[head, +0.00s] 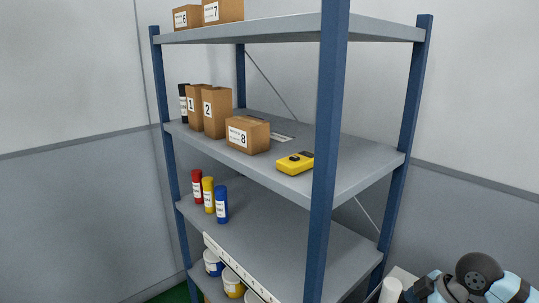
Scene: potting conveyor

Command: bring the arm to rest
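Part of one of my arms shows in the bottom right corner of the head view, with dark grey and light blue links folded low beside the shelf rack. No gripper fingers can be made out there. My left gripper is not in view. My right gripper is not in view either, so what it holds, if anything, is hidden.
A rack with blue posts (328,150) and grey shelves stands ahead. It bears numbered cardboard boxes (216,112), a yellow device (295,163) near the shelf edge, coloured bottles (208,195) and tubs (233,283). A white cylinder (391,290) is by the arm. Walls stand behind.

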